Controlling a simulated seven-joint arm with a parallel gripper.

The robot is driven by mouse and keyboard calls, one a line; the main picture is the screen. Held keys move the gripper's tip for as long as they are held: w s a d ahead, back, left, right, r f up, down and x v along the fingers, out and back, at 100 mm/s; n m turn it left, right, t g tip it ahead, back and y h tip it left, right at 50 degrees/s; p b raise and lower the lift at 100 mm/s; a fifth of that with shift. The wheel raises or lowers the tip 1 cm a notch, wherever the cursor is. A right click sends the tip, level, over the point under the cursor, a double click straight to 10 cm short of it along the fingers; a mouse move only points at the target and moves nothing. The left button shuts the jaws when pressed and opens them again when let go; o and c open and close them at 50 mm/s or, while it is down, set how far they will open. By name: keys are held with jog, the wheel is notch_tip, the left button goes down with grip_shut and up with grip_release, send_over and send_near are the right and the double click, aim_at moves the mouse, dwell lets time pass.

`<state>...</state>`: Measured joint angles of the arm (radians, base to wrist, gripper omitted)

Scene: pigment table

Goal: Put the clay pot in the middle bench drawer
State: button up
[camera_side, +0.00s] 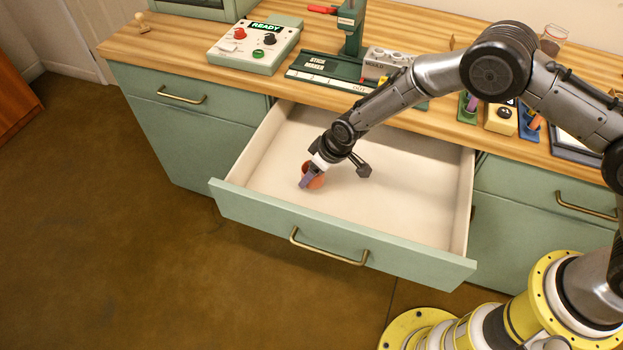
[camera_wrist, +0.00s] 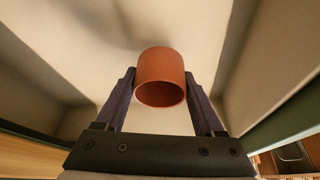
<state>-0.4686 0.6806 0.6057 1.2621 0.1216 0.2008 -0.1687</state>
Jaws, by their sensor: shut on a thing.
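The clay pot (camera_side: 316,181) is a small reddish-orange cylinder. In the wrist view the pot (camera_wrist: 161,75) sits between both fingers, with its dark open mouth facing the camera. My gripper (camera_side: 307,177) is shut on it, inside the outline of the open middle drawer (camera_side: 340,244). The gripper also shows in the wrist view (camera_wrist: 161,88). The drawer is pulled well out, with a pale, otherwise empty floor. I cannot tell whether the pot touches the drawer floor. Part of the pot is hidden by the fingers in the side view.
Closed green drawers with brass handles flank the open one, on the left (camera_side: 180,96) and right (camera_side: 585,207). On the wooden bench top stand a control box marked READY (camera_side: 254,45), a green stick maker press (camera_side: 349,30) and a grey mould block (camera_side: 388,62).

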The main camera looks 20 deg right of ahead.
jog(key=shift+s+x, duration=0.15)
jog(key=shift+x, duration=0.75)
jog(key=shift+s+x, duration=0.15)
jog(key=shift+x, duration=0.8)
jog(key=shift+d+f, duration=0.2)
jog(key=shift+f, duration=0.15)
jog(key=o, duration=1.5)
jog(key=shift+s, duration=0.1)
jog(key=shift+r, duration=0.3)
jog(key=v, duration=1.1)
jog(key=shift+s+d+r, duration=0.1)
jog(key=shift+d+r, duration=0.05)
jog(key=shift+r, duration=0.25)
